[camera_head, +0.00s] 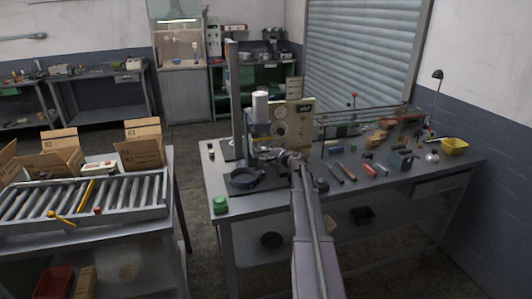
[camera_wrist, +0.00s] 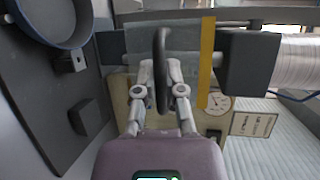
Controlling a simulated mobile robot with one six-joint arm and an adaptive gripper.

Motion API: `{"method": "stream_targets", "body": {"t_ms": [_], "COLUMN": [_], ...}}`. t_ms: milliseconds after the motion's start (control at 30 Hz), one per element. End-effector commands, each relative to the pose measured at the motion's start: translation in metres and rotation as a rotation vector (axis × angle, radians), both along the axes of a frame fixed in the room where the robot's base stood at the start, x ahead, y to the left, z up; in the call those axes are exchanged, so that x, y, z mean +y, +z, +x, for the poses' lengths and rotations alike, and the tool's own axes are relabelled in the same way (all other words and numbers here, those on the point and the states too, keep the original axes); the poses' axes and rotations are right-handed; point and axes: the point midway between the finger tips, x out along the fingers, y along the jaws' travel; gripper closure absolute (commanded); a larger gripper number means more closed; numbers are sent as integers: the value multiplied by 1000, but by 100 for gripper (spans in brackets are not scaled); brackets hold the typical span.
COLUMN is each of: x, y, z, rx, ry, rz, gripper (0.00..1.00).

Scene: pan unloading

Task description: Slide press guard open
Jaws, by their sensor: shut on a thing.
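The press (camera_head: 260,107) stands on the workbench, with a white cylinder on top and a beige gauge panel (camera_head: 293,125) behind it. In the wrist view, the press guard (camera_wrist: 190,45) appears as a see-through pane with a yellow strip (camera_wrist: 207,60) along one side. A dark upright handle (camera_wrist: 161,45) stands in front of the pane. My gripper (camera_wrist: 161,80) is shut on this handle, with one finger on each side. In the head view, my gripper (camera_head: 288,157) is at the front of the press, and the guard is hard to make out there.
A dark round pan (camera_head: 245,179) lies left of my gripper; its rim also shows in the wrist view (camera_wrist: 88,36). A green button (camera_head: 220,205) is at the bench's front left corner. Hand tools (camera_head: 346,172) and a yellow bin (camera_head: 455,146) lie to the right. A roller conveyor (camera_head: 150,208) stands left.

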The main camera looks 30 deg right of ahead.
Motion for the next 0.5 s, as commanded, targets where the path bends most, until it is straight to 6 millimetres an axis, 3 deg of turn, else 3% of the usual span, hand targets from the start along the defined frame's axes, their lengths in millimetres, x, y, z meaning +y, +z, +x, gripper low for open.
{"method": "stream_targets", "body": {"t_ms": [333, 367, 400, 467, 500], "x": [0, 0, 0, 0, 0], "y": [2, 1, 1, 1, 1], "z": [1, 1, 1, 1, 1], "rx": [-1, -1, -1, -1, -1], "ry": [-1, -1, -1, -1, -1], "rz": [1, 1, 1, 1, 1], "gripper": [100, 81, 70, 52, 52]}}
